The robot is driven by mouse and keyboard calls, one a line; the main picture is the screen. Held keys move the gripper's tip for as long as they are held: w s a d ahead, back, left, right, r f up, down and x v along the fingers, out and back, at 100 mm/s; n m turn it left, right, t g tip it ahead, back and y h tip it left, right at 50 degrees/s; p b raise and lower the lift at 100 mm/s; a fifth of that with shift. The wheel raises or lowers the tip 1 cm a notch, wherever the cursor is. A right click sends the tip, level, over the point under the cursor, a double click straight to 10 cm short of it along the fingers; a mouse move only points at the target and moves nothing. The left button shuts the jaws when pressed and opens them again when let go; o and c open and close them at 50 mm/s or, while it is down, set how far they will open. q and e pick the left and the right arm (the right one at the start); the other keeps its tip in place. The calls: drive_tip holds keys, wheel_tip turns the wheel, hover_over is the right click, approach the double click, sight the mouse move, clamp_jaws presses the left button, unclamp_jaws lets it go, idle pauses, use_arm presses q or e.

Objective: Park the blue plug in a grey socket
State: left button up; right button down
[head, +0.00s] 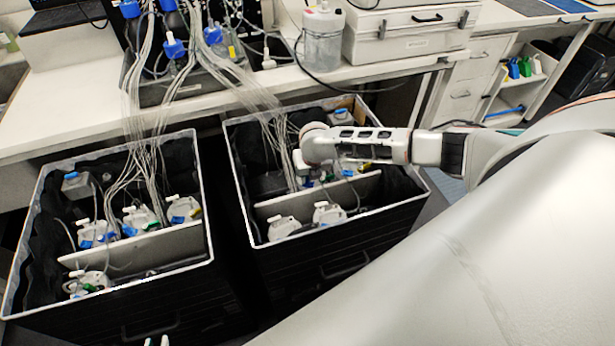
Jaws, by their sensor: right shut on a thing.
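My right gripper (318,172) reaches down into the right black crate. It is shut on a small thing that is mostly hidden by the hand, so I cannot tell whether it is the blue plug. A small blue piece (347,172) shows beside it. A grey block with a blue top (341,118) sits at the back of this crate. A similar grey block (75,187) is at the back left of the left crate. I cannot tell which is a grey socket. Two pale tips, apparently my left gripper (156,342), show apart at the bottom edge; the rest is out of view.
The left crate (208,215) and right crate (236,185) hold white-capped bottles, dividers and bundles of clear tubing. The tubing runs up to blue-capped bottles (174,47) on the bench (60,125). My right arm covers the lower right.

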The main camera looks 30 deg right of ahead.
drive_tip(key=shift+r, duration=0.1)
drive_tip(key=shift+r+p, duration=0.8)
drive_tip(key=shift+r, duration=0.15)
drive_tip(key=shift+r, duration=0.1)
wheel_tip(320, 180, up, 13)
drive_tip(key=shift+r, duration=0.2)
idle(0.8)
